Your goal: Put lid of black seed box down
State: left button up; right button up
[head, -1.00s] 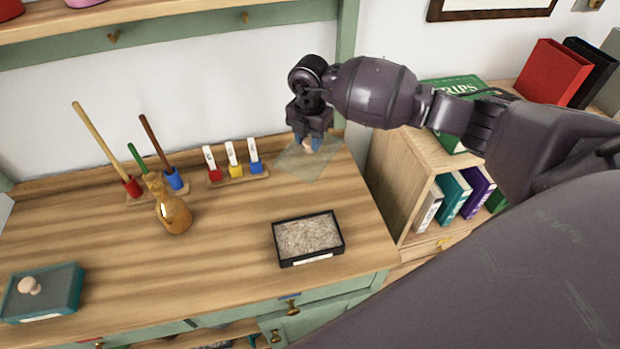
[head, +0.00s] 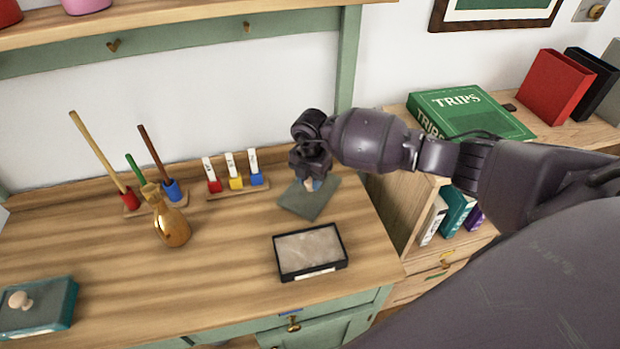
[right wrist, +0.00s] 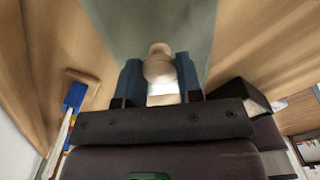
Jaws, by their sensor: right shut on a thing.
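The black seed box (head: 344,258) stands open on the desk, filled with pale seed-like material (head: 308,247). Its grey-green lid (head: 318,207) is just behind the box, at or close above the desk top; I cannot tell whether it touches. My right gripper (head: 313,183) is above the lid, shut on its pale round knob. The right wrist view shows the knob (right wrist: 159,62) between the blue finger pads, with the lid (right wrist: 150,22) beyond. My left gripper is out of view.
An amber bottle (head: 172,226) and a small rack (head: 238,190) with coloured holders stand left of the lid. A teal lidded box (head: 40,310) is at the front left. A bookshelf (head: 410,190) adjoins on the right. Desk between bottle and black box is clear.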

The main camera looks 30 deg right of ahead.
aim_at(311, 181)
jog(key=shift+r, duration=0.1)
jog(key=o, duration=0.9)
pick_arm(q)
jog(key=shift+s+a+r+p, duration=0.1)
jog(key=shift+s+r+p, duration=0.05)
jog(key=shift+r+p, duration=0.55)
pick_arm(e)
notch_tip(311, 181, up, 12)
